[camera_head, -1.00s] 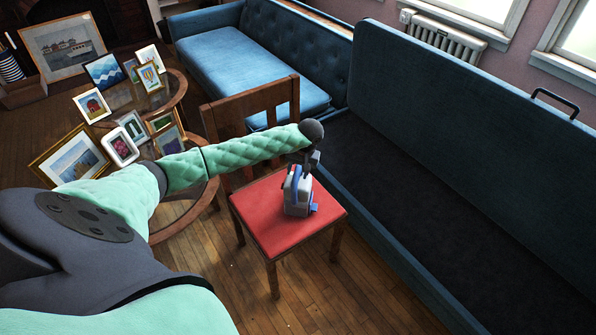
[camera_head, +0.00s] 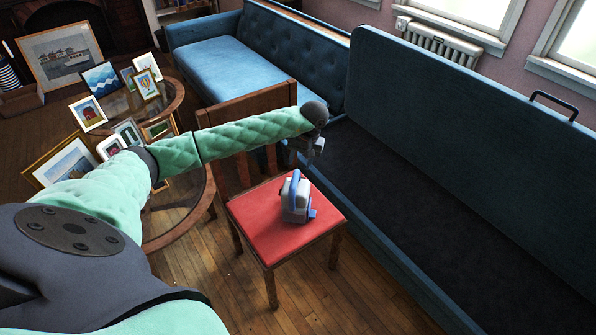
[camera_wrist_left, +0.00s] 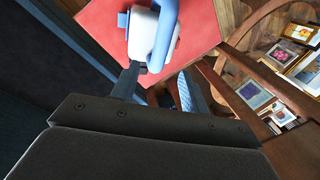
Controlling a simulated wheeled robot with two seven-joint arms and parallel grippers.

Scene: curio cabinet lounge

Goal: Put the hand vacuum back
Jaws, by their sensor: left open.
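The hand vacuum (camera_head: 297,200), pale grey with a blue handle, stands on the red seat (camera_head: 262,229) of a wooden chair. In the left wrist view the vacuum (camera_wrist_left: 143,38) lies just beyond my fingers, its lower end partly hidden by one finger. My left gripper (camera_head: 308,155) is open and empty, above and behind the vacuum towards the chair back. Its two fingers (camera_wrist_left: 157,82) are spread apart in the wrist view, with no object between them. My right gripper is not in view.
A long blue bench with a raised panel and black handle (camera_head: 555,104) stands open at right, its inside (camera_head: 430,215) dark. A blue sofa (camera_head: 235,65) is behind. Framed pictures crowd glass tables (camera_head: 186,187) at left. Wooden floor (camera_head: 345,295) in front is clear.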

